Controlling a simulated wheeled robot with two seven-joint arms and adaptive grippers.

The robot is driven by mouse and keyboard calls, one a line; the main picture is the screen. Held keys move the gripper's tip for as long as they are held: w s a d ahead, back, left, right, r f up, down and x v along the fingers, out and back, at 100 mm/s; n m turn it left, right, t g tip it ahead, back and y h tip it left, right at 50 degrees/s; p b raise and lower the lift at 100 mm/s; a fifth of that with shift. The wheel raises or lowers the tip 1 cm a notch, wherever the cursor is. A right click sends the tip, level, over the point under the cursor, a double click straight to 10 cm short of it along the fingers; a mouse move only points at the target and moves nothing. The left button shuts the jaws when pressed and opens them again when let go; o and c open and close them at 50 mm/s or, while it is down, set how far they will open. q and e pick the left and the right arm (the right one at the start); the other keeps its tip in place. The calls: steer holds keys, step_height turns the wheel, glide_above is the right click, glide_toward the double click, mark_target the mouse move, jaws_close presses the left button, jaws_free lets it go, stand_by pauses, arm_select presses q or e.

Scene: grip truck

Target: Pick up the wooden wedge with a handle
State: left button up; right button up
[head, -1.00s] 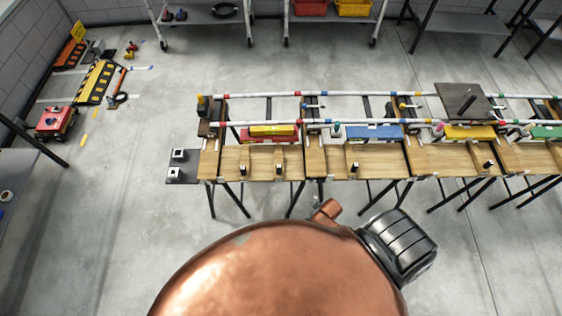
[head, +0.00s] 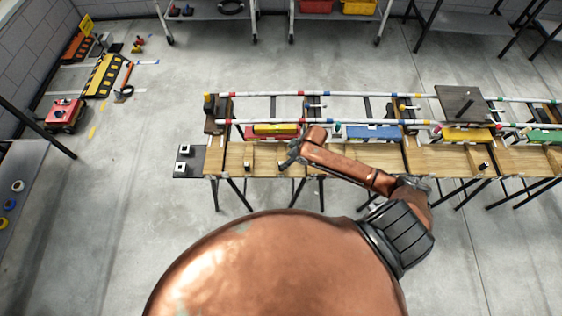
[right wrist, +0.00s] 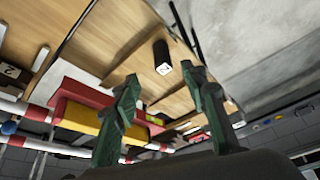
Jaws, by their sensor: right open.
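Wooden wedges with short black handles sit along the front of the wooden bench (head: 330,165). One wedge (head: 249,154) with its handle is at the bench's left part. A second handle (head: 281,166) shows just left of my right gripper (head: 291,156), which hangs over the bench front. In the right wrist view a black handle with a white end (right wrist: 163,58) stands out from a wooden surface, just beyond and between the fingertips. My right gripper (right wrist: 160,80) is open and empty, its two green fingers apart. My left gripper is not in view.
Striped rails (head: 350,93) run along the bench. A dark plate (head: 463,104) lies on the rails at right. The floor in front is clear.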

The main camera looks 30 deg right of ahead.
mark_target(281, 163)
steer(key=x, duration=0.7)
steer(key=shift+w+a, duration=0.15)
steer(key=shift+a, duration=0.2)
steer(key=shift+c, duration=0.7)
jaws_close()
